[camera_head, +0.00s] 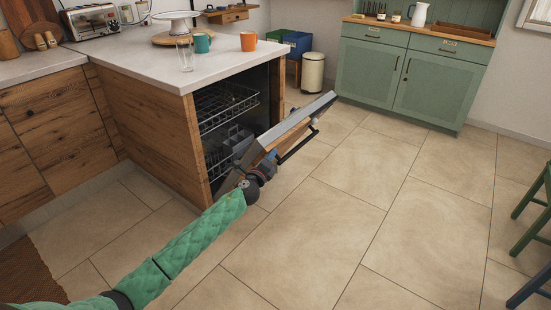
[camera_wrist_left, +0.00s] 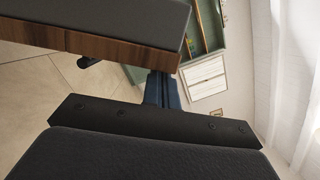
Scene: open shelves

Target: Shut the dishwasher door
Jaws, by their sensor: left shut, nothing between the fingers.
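The dishwasher door (camera_head: 290,127) is partly open, tilted outward from the dishwasher (camera_head: 262,95) at the end of the wooden counter. It has a dark bar handle on its outer side. My left gripper (camera_head: 262,170) is at the door's near edge, low down; I cannot tell whether it touches. It is shut and empty. In the left wrist view the shut fingers (camera_wrist_left: 162,90) are beside a wood-edged grey panel (camera_wrist_left: 120,42), which looks like the door. My right gripper is not in view.
Inside are an upper rack (camera_head: 225,105) and a lower rack with a grey basket. Cups, a glass and a toaster (camera_head: 92,20) stand on the countertop (camera_head: 150,55). A green cabinet (camera_head: 410,75) and a cream bin (camera_head: 312,72) stand behind. The tiled floor to the right is clear up to a green stool (camera_head: 530,215).

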